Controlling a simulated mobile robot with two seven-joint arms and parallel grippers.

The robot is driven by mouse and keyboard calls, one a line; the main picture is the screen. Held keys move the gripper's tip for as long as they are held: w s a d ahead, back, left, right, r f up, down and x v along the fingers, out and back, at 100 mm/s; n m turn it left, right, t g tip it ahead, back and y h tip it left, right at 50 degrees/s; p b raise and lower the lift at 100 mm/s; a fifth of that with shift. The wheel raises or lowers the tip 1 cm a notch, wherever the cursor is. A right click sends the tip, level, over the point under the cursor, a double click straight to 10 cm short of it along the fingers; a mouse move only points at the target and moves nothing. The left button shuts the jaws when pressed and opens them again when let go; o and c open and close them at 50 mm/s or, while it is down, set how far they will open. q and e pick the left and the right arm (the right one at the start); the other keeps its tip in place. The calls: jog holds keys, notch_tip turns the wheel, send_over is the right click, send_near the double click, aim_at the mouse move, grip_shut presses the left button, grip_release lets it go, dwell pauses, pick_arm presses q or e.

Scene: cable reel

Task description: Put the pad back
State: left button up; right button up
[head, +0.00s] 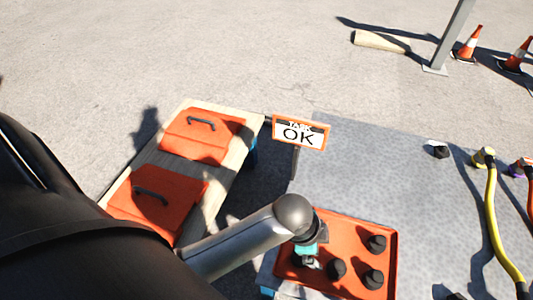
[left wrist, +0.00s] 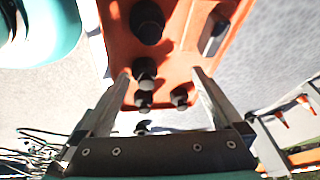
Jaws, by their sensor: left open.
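Two orange pads with black handles, a far one (head: 222,134) and a near one (head: 172,192), lie on a wooden bench at the left in the head view. An orange tray (head: 387,248) with several black knobs sits on the grey table. My left gripper (head: 309,257) is over the tray's left side in the head view. In the left wrist view the left gripper (left wrist: 163,84) is open, its fingers spread on either side of black knobs on the orange tray (left wrist: 185,50). Whether it touches a knob is unclear. My right gripper is out of view.
Yellow (head: 492,215) and orange cables with plugs lie at the right of the grey table (head: 360,165). Traffic cones (head: 468,46), a post and a log are on the ground behind.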

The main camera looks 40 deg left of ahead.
pick_arm(q)
jog(key=s+a+f+n, duration=0.1)
jog(key=s+a+n, duration=0.1)
jog(key=a+n, duration=0.1)
jog(key=s+a+f+n+y, duration=0.1)
jog(key=s+a+n, duration=0.2)
jog(key=n, duration=0.1)
jog(key=s+a+f+n+y, duration=0.1)
jog(key=s+a+n, duration=0.1)
jog(key=a+n, duration=0.1)
jog(key=shift+s+f+n+t, duration=0.15)
jog(key=shift+s+n+t, duration=0.15)
jog(key=shift+s, duration=0.1)
jog(key=shift+s+p, duration=0.15)
jog(key=shift+p, duration=0.9)
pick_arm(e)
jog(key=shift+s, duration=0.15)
